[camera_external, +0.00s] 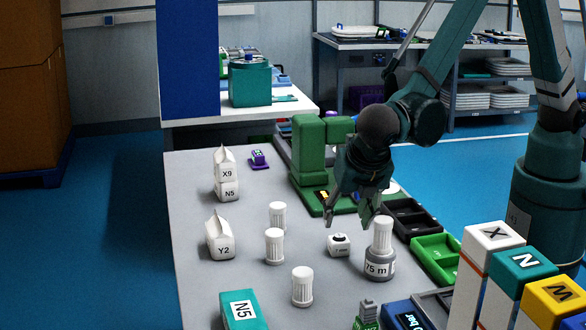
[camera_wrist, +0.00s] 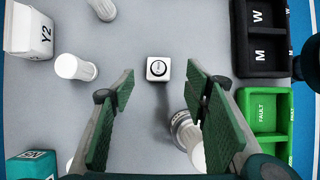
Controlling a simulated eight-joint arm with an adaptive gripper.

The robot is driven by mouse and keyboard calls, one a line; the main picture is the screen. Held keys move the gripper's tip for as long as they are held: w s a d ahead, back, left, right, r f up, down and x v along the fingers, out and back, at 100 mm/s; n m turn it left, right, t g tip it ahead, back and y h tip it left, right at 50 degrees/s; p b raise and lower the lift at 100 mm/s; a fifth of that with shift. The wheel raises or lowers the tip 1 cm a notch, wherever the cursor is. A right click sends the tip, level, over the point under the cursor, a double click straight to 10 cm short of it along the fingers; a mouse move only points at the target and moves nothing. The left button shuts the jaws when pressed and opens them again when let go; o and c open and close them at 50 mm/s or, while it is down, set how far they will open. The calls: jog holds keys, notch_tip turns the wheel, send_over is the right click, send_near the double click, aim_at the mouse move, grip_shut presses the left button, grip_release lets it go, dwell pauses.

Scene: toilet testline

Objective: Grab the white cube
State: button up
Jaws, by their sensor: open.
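The white cube (camera_external: 339,244) is small, with a dark mark on top, and stands on the grey table. In the wrist view the cube (camera_wrist: 158,69) lies ahead of the fingertips, about midway between the two fingers, with free table around it. My gripper (camera_external: 352,212) is open and empty, above the table and pointing down. In the wrist view my gripper (camera_wrist: 160,85) shows both green-padded fingers spread wide. The fingers do not touch the cube.
A grey-and-white bottle (camera_external: 380,255) stands close right of the cube; in the wrist view it is partly behind the right finger. Several white capped bottles (camera_external: 274,246) stand to the left. Black (camera_external: 413,218) and green (camera_external: 436,258) trays line the right edge.

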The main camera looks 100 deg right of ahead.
aim_at(339, 235)
jog(key=shift+w+a+f, duration=0.1)
jog(key=shift+a+f, duration=0.1)
jog(key=shift+f, duration=0.3)
jog(key=shift+x, duration=1.3)
jog(key=shift+d+b+x, duration=0.2)
jog(key=shift+b+x, duration=0.35)
jog(key=shift+x, duration=2.05)
jog(key=shift+r, duration=0.1)
jog(key=c, duration=1)
